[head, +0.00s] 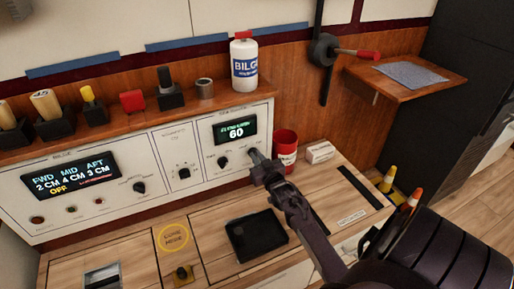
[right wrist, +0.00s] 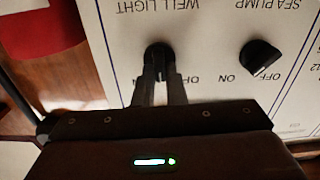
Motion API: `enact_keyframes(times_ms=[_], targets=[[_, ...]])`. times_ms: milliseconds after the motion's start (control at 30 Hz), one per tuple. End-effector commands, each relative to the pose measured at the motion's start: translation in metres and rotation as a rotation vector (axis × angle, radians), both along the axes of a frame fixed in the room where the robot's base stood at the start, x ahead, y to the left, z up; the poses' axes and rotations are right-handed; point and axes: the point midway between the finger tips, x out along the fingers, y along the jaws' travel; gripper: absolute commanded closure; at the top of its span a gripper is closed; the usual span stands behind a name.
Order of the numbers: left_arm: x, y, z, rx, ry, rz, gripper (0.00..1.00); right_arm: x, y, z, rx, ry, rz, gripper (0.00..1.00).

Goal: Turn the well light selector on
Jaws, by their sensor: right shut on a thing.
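The well light selector is a round black knob (right wrist: 157,55) on a white panel, below the upside-down WELL LIGHT label in the right wrist view. My right gripper (right wrist: 160,80) is shut on this knob, one finger on each side. The fingers partly cover the knob and its ON and OFF marks, so I cannot tell which way it points. In the head view my right gripper (head: 258,158) reaches the right end of the panel and hides most of the knob. My left gripper is not in view.
The sea pump knob (right wrist: 260,57) sits beside the gripped knob, with a display (head: 235,130) above it in the head view. A red can (head: 285,150) stands close right of my gripper. A white bilge bottle (head: 244,65) stands on the shelf above.

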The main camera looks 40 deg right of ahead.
Motion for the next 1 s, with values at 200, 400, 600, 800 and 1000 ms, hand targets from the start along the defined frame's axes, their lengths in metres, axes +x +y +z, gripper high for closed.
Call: enact_keyframes(times_ms=[200, 400, 600, 800, 1000], targets=[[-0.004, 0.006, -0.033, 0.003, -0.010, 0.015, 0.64, 0.000, -0.001, 0.002, 0.200, -0.061, -0.001, 1.00], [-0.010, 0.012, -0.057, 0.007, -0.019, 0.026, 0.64, -0.001, -0.002, 0.001, 0.376, -0.118, -0.002, 1.00], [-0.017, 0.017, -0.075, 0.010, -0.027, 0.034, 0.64, -0.001, -0.003, 0.000, 0.524, -0.165, -0.001, 1.00], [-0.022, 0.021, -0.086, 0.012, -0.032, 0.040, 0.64, -0.002, -0.004, -0.001, 0.629, -0.199, -0.001, 1.00], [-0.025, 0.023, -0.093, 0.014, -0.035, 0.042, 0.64, -0.001, -0.004, -0.002, 0.691, -0.218, 0.000, 1.00]])
